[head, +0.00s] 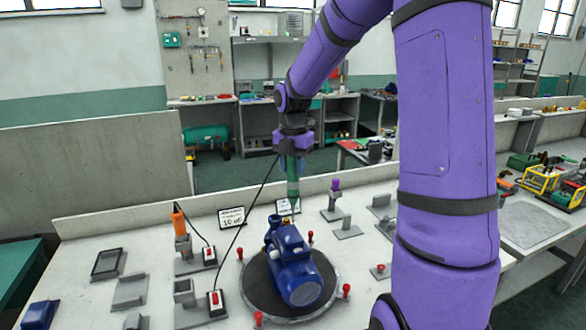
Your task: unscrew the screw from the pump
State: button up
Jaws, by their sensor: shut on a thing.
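The blue pump (297,281) sits on a dark round turntable (254,292) on the workbench. My gripper (291,160) is above and behind the pump, shut on a green corded power screwdriver (293,187). The screwdriver is held upright, its tip pointing down close to the pump's far upper end. I cannot tell whether the tip touches the pump. The screw is too small or hidden to make out.
Red knobs (346,290) stand around the turntable rim. A black cable (246,219) runs from the tool to a red-switch box (215,299). An orange tool (179,221) stands in a holder at left. A purple-topped stand (334,196) and grey trays (130,291) flank the pump.

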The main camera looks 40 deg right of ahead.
jog(key=shift+r, duration=2.1)
jog(key=shift+a, duration=0.15)
